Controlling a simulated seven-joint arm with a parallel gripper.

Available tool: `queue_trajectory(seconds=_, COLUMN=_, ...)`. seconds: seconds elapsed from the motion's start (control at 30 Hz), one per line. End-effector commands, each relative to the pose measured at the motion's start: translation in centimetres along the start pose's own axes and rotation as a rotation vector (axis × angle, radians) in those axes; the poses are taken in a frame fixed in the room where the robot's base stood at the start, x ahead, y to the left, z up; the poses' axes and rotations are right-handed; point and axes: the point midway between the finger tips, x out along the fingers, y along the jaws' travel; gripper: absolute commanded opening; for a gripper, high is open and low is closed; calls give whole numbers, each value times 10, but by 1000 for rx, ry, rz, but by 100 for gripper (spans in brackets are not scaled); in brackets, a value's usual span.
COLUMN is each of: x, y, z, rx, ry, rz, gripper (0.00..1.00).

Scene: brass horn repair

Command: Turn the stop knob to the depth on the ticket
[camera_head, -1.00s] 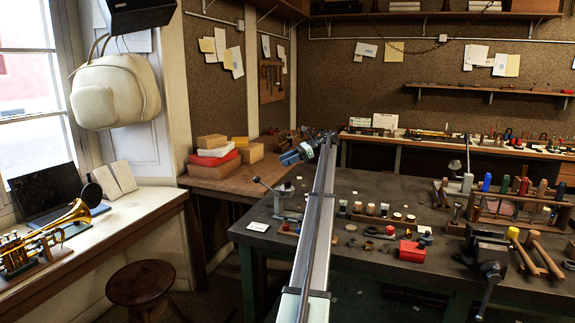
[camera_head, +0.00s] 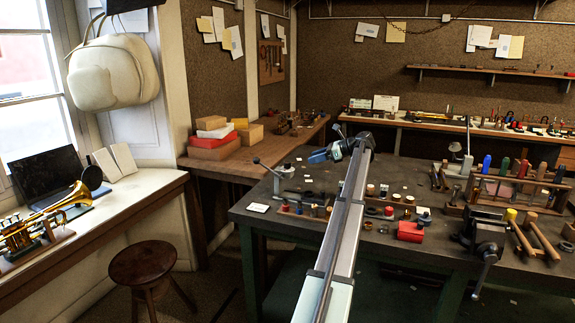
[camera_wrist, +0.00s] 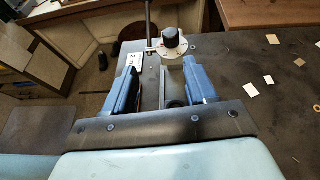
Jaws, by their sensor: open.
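In the wrist view, a black knob (camera_wrist: 173,36) stands on a round white dial with small marks, just beyond my open gripper (camera_wrist: 161,68). Its blue fingers are spread apart, with nothing held between them. A dark lever rod rises left of the knob. A white card with dark print (camera_wrist: 133,61), perhaps the ticket, lies by the left finger; its text is unreadable. In the head view, the grey lever device (camera_head: 284,171) stands at the bench's left end, left of my gripper (camera_head: 317,157). A white card (camera_head: 258,207) lies in front of it.
A stool (camera_head: 142,263) stands left.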

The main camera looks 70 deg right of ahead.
Motion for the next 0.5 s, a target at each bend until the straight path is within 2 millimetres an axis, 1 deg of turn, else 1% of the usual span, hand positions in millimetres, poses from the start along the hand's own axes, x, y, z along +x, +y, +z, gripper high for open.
queue_trajectory(seconds=0.1, x=0, y=-10, z=1, rx=21, ry=-5, rz=-45, gripper=56)
queue_trajectory(seconds=0.27, x=9, y=-13, z=2, rx=35, ry=-7, rz=-57, gripper=56)
queue_trajectory(seconds=0.37, x=22, y=-13, z=2, rx=35, ry=-7, rz=-56, gripper=56)
queue_trajectory(seconds=0.5, x=45, y=-14, z=2, rx=35, ry=-7, rz=-55, gripper=56)
